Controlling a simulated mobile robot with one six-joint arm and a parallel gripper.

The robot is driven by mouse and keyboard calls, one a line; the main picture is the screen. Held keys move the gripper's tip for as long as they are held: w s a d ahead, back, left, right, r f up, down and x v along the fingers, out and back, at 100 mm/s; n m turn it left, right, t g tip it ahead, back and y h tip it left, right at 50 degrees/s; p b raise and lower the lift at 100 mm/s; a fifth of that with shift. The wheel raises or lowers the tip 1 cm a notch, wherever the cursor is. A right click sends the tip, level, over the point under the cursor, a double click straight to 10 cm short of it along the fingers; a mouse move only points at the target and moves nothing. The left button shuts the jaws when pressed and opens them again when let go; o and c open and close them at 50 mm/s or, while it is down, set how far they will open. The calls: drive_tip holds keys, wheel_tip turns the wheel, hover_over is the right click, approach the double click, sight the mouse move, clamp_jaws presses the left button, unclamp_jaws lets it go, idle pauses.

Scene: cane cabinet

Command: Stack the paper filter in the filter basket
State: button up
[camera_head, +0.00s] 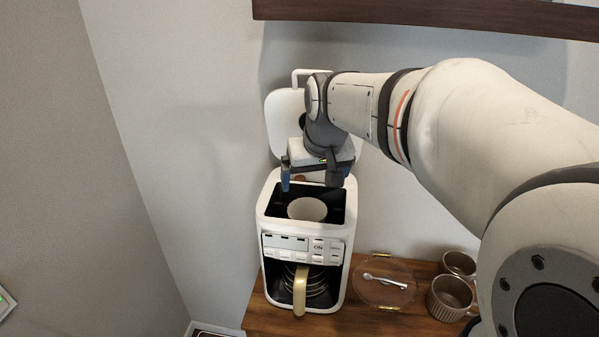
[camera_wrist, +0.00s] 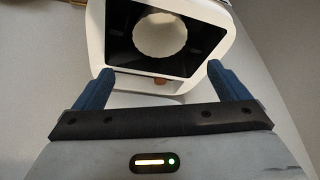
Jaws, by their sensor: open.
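The white coffee maker (camera_head: 265,215) stands on the wooden cabinet with its lid (camera_head: 283,108) raised at the back. The paper filter (camera_head: 307,209) is a pale round cup sitting in the dark open top of the machine; it also shows in the wrist view (camera_wrist: 160,37). The filter basket cannot be told apart from the dark opening (camera_wrist: 118,22) around the filter. My gripper (camera_head: 314,183) is above the rear of the opening.
A glass carafe with a cream handle (camera_head: 300,290) sits in the machine's lower bay. To the right are a round brown tray (camera_head: 372,291) with a silver spoon (camera_head: 385,281) and two brown ribbed cups (camera_head: 449,298). A dark shelf (camera_head: 430,12) crosses above.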

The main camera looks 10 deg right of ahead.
drive_tip(key=s+f, duration=0.4)
drive_tip(key=s, duration=0.4)
drive_tip(key=s+f+g, duration=0.1)
drive_tip(key=s+f, duration=0.4)
drive_tip(key=s, duration=0.4)
drive_tip(key=shift+a+f, duration=0.15)
drive_tip(key=shift+a, duration=0.1)
